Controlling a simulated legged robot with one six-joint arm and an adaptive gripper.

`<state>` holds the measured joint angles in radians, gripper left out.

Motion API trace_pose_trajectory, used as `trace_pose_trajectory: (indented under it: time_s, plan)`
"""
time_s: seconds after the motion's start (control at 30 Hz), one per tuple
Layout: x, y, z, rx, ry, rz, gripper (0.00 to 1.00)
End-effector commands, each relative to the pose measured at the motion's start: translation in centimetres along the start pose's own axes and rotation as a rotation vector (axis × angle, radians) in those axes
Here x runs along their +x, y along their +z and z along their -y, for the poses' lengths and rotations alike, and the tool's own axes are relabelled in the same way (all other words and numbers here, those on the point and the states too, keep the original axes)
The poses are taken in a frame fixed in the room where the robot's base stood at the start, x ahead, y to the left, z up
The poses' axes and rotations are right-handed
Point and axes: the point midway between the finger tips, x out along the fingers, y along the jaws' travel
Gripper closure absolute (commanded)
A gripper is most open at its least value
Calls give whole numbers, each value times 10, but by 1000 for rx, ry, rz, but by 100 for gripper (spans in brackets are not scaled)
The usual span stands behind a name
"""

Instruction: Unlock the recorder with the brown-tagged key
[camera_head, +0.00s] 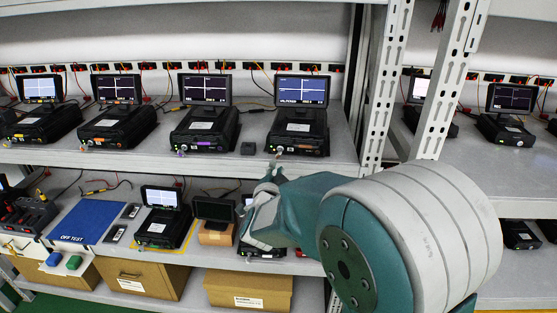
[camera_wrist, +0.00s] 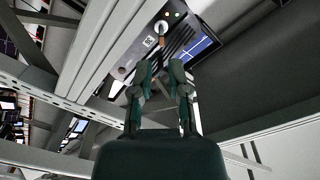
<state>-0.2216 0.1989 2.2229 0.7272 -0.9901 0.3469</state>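The recorder (camera_head: 298,128) at the right end of the left bay's upper shelf is black, with a lit blue screen and a small brownish mark on its front. My gripper (camera_head: 270,172) is just below and in front of it, near the shelf edge. In the wrist view my gripper (camera_wrist: 163,68) has its two fingers apart with nothing visible between them. Beyond the fingertips is the recorder's front (camera_wrist: 150,45), with a pale round lock or key part (camera_wrist: 162,27) and a small brownish piece under it. I cannot tell whether that is the brown-tagged key.
Several similar recorders, such as one with a purple mark (camera_head: 204,125), stand to the left. A small black block (camera_head: 248,148) is beside the recorder. White perforated posts (camera_head: 385,90) stand close on the right.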

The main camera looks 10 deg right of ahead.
Motion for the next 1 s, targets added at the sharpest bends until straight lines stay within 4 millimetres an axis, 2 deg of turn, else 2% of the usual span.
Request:
trace_pose_trajectory:
  time_s: [0.1, 0.3, 0.77, 1.0]
  plan:
    - [-26, 1, 1, -1, -2, 3, 79]
    - [-51, 1, 0, 0, 1, 2, 79]
    - [-57, 0, 1, -2, -2, 18, 79]
    - [-73, -6, 17, -81, -49, 263, 79]
